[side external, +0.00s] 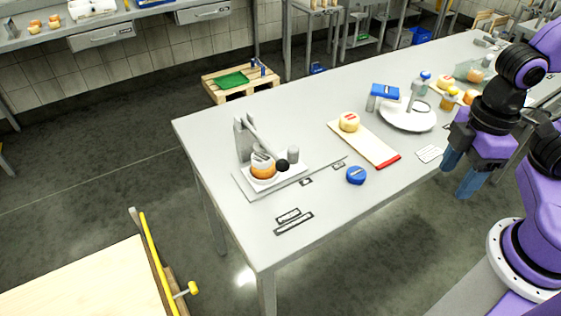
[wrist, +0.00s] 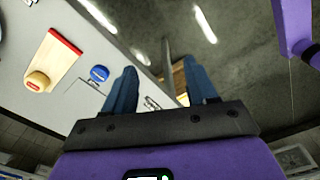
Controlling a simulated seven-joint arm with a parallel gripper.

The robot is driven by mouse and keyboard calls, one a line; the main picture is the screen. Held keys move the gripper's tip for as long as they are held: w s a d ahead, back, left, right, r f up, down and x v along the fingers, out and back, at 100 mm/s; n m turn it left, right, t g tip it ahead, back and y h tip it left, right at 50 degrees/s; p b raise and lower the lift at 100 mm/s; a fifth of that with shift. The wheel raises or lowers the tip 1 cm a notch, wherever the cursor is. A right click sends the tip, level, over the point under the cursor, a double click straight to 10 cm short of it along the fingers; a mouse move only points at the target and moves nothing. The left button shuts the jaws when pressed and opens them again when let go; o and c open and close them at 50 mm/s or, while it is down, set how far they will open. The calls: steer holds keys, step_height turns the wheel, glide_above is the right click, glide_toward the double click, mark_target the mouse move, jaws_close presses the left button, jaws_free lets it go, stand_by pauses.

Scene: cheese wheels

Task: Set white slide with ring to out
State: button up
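A press-like stand (side external: 242,140) with an upright post and slanted lever is at the left part of the table. At its foot, a white slide (side external: 290,172) lies on a grey base plate (side external: 254,191). A ring (side external: 263,162) on the slide sits around or over an orange-sided cheese wheel, partly hidden by the lever. A black ball knob (side external: 282,163) is beside the ring. My gripper (side external: 461,175) is open and empty, far to the right of the slide near the table's front edge. Its two blue fingers stand apart in the wrist view (wrist: 162,78).
A red-ended board (side external: 362,145) with a cheese wheel (side external: 349,122), a blue round item (side external: 356,175) and a white dish with a post (side external: 408,117) lie between the stand and my gripper. Small dark-framed labels (side external: 293,223) lie near the front edge. The table's left end is clear.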

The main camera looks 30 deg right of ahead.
steer(key=w+a+r+m, duration=0.1)
steer(key=w+a, duration=0.4)
steer(key=w, duration=0.3)
steer(key=w+a+r+m, duration=0.2)
steer(key=w+a, duration=0.2)
steer(key=w, duration=0.3)
steer(key=m, duration=0.3)
glide_above(292, 148)
step_height(292, 148, down, 3)
step_height(292, 148, down, 17)
steer(key=shift+f, duration=0.1)
